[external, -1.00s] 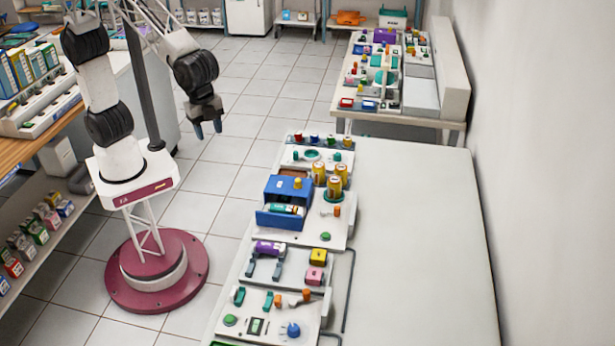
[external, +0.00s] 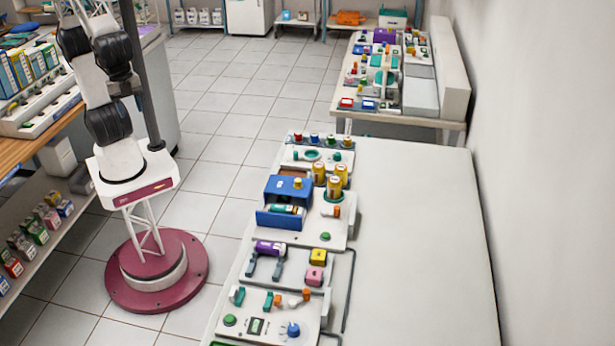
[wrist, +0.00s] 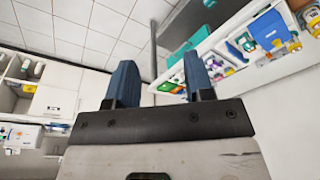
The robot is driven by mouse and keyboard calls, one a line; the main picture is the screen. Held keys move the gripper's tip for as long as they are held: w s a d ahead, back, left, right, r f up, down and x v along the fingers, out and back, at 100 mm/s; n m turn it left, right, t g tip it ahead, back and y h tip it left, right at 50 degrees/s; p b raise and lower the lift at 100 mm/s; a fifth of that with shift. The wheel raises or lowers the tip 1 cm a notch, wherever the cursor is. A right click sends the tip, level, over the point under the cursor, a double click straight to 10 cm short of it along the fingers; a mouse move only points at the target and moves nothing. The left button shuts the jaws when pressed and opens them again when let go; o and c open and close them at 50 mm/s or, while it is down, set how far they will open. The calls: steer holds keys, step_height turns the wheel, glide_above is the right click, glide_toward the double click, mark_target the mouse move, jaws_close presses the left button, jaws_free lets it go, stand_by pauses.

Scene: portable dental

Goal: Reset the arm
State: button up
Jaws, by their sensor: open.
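My gripper (wrist: 160,85) shows in the wrist view with its two blue fingers apart and nothing between them. In the external view my arm is folded back above its maroon round base, and the fingers are hidden or too small to make out there. My gripper is well away from the white bench, with the floor between.
A long white bench (external: 420,220) holds a blue box with an open drawer (external: 280,218), several yellow cans and small coloured parts. A second table (external: 440,122) stands behind it. Shelves with boxes (external: 40,225) are at the left. The tiled floor (external: 225,125) between is clear.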

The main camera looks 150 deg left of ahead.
steer(key=s+d+f, duration=0.2)
steer(key=s+d, duration=0.2)
steer(key=s, duration=0.6)
steer(key=shift+d, duration=0.15)
steer(key=shift+w, duration=0.1)
stand_by(1.9)
